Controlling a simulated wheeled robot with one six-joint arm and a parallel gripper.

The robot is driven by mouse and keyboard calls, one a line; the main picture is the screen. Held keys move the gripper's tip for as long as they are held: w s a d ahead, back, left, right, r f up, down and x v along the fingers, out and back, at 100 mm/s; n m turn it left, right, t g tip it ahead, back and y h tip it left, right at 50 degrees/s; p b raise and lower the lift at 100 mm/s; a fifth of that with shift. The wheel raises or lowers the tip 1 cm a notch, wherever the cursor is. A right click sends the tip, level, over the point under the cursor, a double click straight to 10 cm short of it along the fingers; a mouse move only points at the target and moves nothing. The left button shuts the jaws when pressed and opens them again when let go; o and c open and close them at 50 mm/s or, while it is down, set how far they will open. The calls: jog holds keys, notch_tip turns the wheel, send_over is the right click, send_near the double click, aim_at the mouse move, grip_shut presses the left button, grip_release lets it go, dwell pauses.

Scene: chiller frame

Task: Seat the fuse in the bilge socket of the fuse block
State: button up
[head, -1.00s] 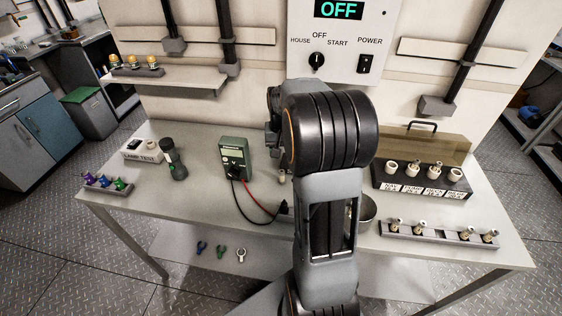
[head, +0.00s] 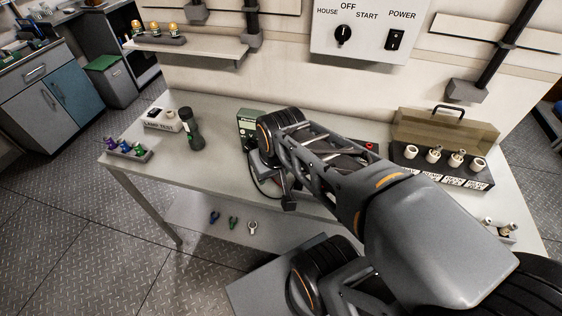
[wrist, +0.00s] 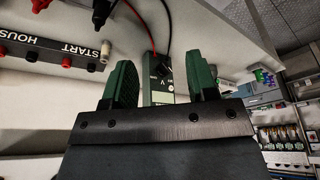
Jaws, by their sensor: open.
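The fuse block (head: 440,176) stands at the right of the bench with a row of white sockets and small labels. I cannot read which label is bilge. Metal tops seem to show in the middle sockets. A small pale cylinder, perhaps a fuse (wrist: 105,50), shows in the wrist view by the START end of a dark labelled panel. My gripper (wrist: 162,84) is open, its green-padded fingers apart with nothing held between them. The green meter (wrist: 160,70) shows beyond the gap; it is also in the head view (head: 248,122), partly behind my arm.
A fuse rack (head: 498,232) at the front right is mostly hidden by my arm. A torch (head: 190,130), a lamp test box (head: 163,120) and a tray of coloured parts (head: 125,149) stand at left. Meter leads (wrist: 135,12) run close to my gripper.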

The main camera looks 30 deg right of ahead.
jog(key=w+d+f+n+g+h+b, duration=0.1)
jog(key=w+d+f+n+g+b, duration=0.2)
jog(key=w+d+n, duration=1.5)
jog(key=s+f+n, duration=0.1)
jog(key=f, duration=0.3)
jog(key=s+f+n, duration=0.1)
jog(key=f, duration=0.3)
jog(key=s+a+f+n, duration=0.1)
jog(key=s+f, duration=0.1)
jog(key=f, duration=0.3)
jog(key=shift+a, duration=0.1)
grip_shut()
jog(key=shift+r, duration=0.1)
